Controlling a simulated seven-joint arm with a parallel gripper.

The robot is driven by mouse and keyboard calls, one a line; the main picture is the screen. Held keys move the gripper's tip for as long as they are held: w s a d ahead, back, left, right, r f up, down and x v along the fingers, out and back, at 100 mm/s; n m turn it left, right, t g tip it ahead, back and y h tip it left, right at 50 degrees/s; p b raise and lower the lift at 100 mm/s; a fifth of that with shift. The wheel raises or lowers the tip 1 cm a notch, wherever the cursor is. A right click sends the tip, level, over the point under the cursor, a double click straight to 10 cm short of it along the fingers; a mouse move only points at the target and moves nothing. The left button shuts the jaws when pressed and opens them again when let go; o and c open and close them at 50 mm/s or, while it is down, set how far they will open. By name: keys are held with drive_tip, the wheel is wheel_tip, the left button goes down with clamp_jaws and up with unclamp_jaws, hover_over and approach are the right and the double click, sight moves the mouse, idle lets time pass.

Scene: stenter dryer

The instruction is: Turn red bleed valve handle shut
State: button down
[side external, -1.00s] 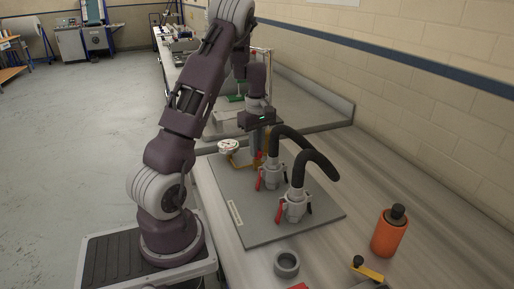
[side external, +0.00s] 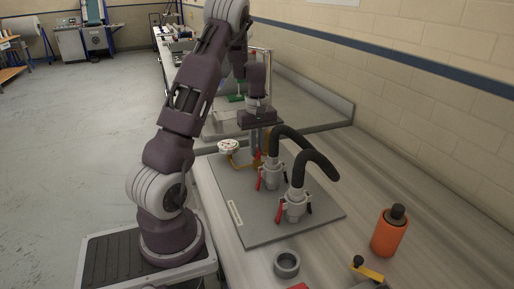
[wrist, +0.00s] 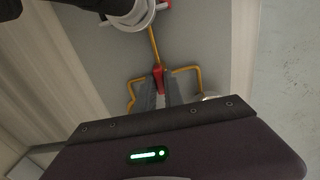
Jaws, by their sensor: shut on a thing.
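The red bleed valve handle (wrist: 158,75) sits between my fingertips in the wrist view, where the yellow pipes meet. It also shows as a small red piece (side external: 257,155) in the side view, partly hidden by my fingers. My gripper (wrist: 159,92) points down at the handle and is shut on it. In the side view my gripper (side external: 257,147) is at the far end of the grey panel, behind the black hoses. How far the handle is turned is hard to tell.
Two black hoses (side external: 318,163) on grey couplings with red levers stand close in front of my gripper. A round gauge (side external: 228,146) is just left.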

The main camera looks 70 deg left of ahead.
drive_tip(key=c, duration=1.4)
unclamp_jaws()
drive_tip(key=shift+c, duration=0.2)
drive_tip(key=shift+r, duration=0.1)
wheel_tip(320, 180, up, 7)
